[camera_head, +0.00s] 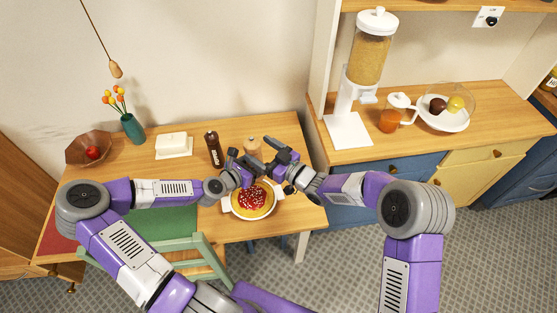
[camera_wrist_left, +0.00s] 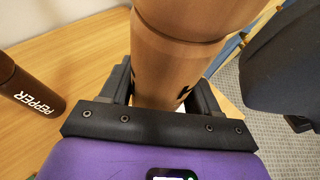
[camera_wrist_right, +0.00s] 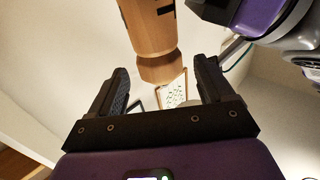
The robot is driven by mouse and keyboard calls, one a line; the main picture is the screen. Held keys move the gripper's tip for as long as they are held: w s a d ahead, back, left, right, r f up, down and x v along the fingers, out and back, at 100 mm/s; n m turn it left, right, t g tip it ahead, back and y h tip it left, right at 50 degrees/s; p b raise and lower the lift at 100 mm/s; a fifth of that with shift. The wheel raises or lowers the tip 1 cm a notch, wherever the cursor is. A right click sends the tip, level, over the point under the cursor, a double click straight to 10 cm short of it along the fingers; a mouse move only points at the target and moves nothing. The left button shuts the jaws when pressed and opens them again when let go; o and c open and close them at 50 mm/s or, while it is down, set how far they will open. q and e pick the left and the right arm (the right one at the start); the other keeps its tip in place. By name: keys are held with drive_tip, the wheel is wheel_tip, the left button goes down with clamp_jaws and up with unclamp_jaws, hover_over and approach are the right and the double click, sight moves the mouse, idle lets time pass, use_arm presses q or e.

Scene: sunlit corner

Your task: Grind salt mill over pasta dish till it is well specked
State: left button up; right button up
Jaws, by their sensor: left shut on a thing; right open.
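The light wooden salt mill (camera_head: 253,144) is held over the back side of the pasta dish. My left gripper (camera_head: 243,166) is shut on it; the mill also fills the middle of the left wrist view (camera_wrist_left: 175,60). The pasta dish (camera_head: 231,207) is a pale, handled dish with yellow pasta and red sauce (camera_head: 252,196) that shows pale specks. My right gripper (camera_head: 276,155) is open beside the mill. In the right wrist view, the mill's narrow end (camera_wrist_right: 160,70) lies ahead of and between the open fingers (camera_wrist_right: 160,95), apparently without contact.
A dark pepper mill (camera_head: 213,147) stands left of the salt mill. A butter dish (camera_head: 173,145), a teal vase (camera_head: 132,127) and a brown bowl (camera_head: 75,151) stand farther left. A green chair (camera_head: 200,247) is at the table's front. A cereal dispenser (camera_head: 348,125) stands on the right counter.

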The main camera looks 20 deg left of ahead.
drive_tip(key=v, duration=0.8)
drive_tip(key=shift+d, duration=0.15)
drive_tip(key=s+d+f+m+t+h, duration=0.1)
drive_tip(key=d+f+m+h, duration=0.4)
drive_tip(key=d+f, duration=0.4)
drive_tip(key=d+f+m+t+h, duration=0.1)
drive_tip(key=d+f+m+h, duration=0.3)
drive_tip(key=d+f+m, duration=0.5)
drive_tip(key=s+d+f+m+g+h, duration=0.2)
drive_tip(key=s+d+f, duration=0.3)
drive_tip(key=s, duration=0.4)
drive_tip(key=s+d+f+m+g+h, duration=0.2)
drive_tip(key=s+d+f+g, duration=0.2)
drive_tip(key=s+f, duration=0.3)
drive_tip(key=shift+s+d+g+b, duration=0.35)
drive_tip(key=shift+s+b, duration=0.1)
drive_tip(key=shift+s, duration=0.55)
